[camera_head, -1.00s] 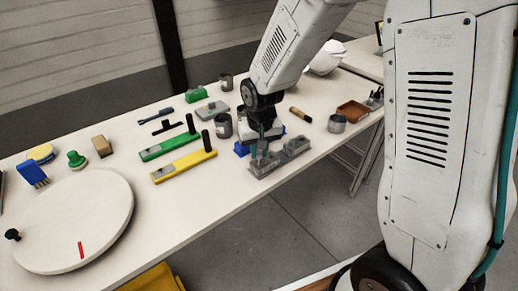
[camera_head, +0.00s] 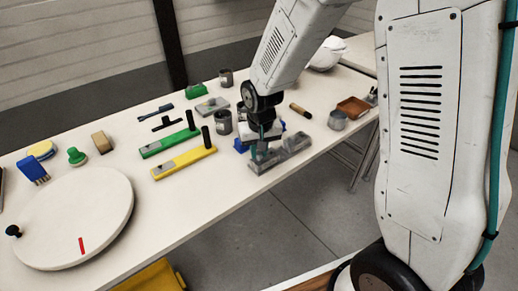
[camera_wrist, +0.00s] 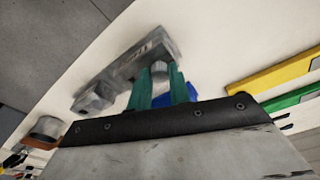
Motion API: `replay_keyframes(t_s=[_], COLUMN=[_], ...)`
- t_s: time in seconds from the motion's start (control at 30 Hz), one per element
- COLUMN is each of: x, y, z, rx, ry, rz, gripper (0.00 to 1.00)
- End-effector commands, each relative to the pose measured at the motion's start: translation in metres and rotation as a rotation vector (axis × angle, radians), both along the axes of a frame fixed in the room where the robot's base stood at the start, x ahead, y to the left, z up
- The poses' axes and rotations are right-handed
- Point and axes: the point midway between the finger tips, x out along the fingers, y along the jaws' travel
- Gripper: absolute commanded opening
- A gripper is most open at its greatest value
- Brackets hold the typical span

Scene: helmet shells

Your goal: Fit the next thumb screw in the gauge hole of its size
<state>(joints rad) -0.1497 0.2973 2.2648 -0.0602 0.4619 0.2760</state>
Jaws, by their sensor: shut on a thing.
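My gripper (camera_head: 263,148) is low over the near edge of the table, at the grey gauge block (camera_head: 286,154). In the wrist view my gripper (camera_wrist: 161,76) has its teal fingers closed around a small grey piece, which looks like the thumb screw (camera_wrist: 160,70). The gauge block (camera_wrist: 118,72) lies just beyond the fingertips there, blurred. The fingers hide part of the block and most of the screw. I cannot tell whether the screw is in a hole or above it.
Yellow (camera_head: 183,164) and green (camera_head: 168,144) bars with dark posts lie to the left. A grey cup (camera_head: 337,120) and brown tray (camera_head: 354,107) are on the right. The front left holds a round white disc (camera_head: 75,215).

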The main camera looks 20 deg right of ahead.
Motion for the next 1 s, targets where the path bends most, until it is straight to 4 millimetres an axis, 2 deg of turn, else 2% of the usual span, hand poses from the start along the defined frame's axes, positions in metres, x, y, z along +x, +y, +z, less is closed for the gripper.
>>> replay_keyframes(t_s=[0.77, 0.8, 0.83, 0.87, 1.0], x=[-0.0003, -0.0002, -0.0002, -0.0002, -0.0002], y=[-0.0001, 0.0, 0.0, 0.0, 0.0], z=[-0.0079, -0.0079, -0.0079, -0.0079, -0.0078], rx=[0.0, 0.0, 0.0, 0.0, 0.0], ry=[0.001, 0.001, 0.001, 0.001, 0.001], rz=[0.0, 0.0, 0.0, 0.0, 0.0], gripper=[0.0, 0.3, 0.39, 0.45, 0.45])
